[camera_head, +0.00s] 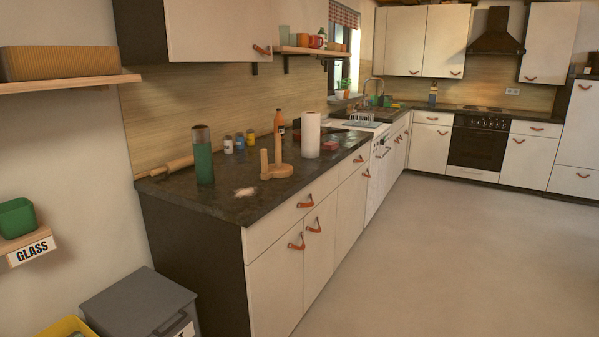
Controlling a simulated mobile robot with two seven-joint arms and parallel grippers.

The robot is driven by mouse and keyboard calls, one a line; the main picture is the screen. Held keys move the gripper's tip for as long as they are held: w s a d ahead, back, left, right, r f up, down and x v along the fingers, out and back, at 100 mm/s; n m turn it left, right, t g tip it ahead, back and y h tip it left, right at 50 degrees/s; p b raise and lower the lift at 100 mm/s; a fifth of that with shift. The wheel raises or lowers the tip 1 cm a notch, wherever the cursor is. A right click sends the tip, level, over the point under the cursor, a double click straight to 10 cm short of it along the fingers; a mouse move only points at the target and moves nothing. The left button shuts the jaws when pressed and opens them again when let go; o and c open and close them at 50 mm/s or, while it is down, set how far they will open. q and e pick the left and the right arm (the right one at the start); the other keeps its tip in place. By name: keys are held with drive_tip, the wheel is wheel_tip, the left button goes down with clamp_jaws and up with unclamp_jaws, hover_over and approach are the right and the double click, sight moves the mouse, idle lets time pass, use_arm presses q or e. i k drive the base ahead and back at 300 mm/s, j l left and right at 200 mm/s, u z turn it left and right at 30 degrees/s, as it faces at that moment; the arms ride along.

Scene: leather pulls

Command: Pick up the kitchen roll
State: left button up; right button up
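The kitchen roll (310,135) is a white cylinder. It stands upright on the dark countertop (223,206), to the right of a wooden stand (275,162) with upright posts. Its near side is unobstructed in the head view. Neither of my grippers shows in the head view.
A green bottle (203,158), a rolling pin (172,168), several small jars (239,142) and an orange bottle (278,124) stand or lie on the counter. A grey bin (140,303) is on the floor at the lower left. Open floor (430,245) lies to the right.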

sight(309, 121)
drive_tip(key=i+z, duration=0.8)
drive_tip(key=i, duration=0.15)
drive_tip(key=i+j+z, duration=0.1)
drive_tip(key=i+z, duration=0.3)
drive_tip(key=i, duration=0.9)
drive_tip(key=i+l+u, duration=0.1)
drive_tip(key=i, duration=1.35)
drive_tip(key=i+j+z, duration=0.1)
drive_tip(key=i, duration=1.35)
drive_tip(key=i+u, duration=0.15)
drive_tip(key=i, duration=0.4)
drive_tip(key=i+l+u, duration=0.1)
drive_tip(key=i, duration=0.45)
drive_tip(key=l+u, duration=0.1)
drive_tip(key=u, duration=4.55)
